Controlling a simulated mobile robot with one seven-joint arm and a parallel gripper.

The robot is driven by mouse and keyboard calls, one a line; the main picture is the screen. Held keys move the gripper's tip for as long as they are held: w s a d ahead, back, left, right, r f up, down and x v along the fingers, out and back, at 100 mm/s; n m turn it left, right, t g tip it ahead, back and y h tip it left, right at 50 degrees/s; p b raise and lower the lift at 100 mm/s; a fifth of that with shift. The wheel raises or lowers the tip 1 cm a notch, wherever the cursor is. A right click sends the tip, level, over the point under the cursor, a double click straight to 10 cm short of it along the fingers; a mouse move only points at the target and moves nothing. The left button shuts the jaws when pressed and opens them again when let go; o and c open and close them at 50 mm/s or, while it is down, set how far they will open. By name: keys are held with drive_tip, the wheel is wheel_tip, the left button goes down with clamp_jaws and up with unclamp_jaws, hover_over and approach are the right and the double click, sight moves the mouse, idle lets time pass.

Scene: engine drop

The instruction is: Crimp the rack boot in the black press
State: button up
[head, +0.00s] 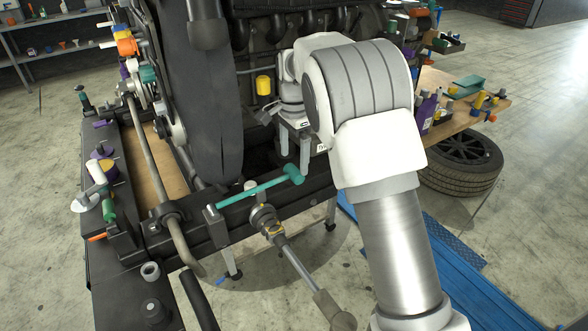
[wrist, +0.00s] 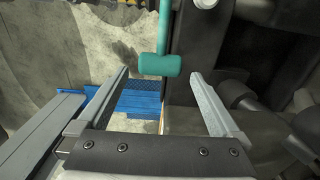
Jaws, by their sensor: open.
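My gripper (head: 295,160) is open and empty, pointing down over the front of the black frame. In the wrist view its two fingers (wrist: 158,76) stand wide apart. The teal head of a mallet (wrist: 160,64) shows between and just beyond the fingertips, with no contact that I can make out. In the head view the teal mallet (head: 265,186) lies along the frame's front bar, just below the gripper. I cannot tell for sure which part is the rack boot or the black press.
The black engine frame (head: 110,285) carries several loose parts on its left side. A tall black cover (head: 200,110) stands left of the gripper. A wooden bench (head: 440,128) with bottles and tools is at right, above a tyre (head: 465,175). A blue ramp (head: 460,270) lies on the floor.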

sight(294, 169)
drive_tip(key=shift+f, duration=2.3)
drive_tip(key=shift+c, duration=0.2)
clamp_jaws()
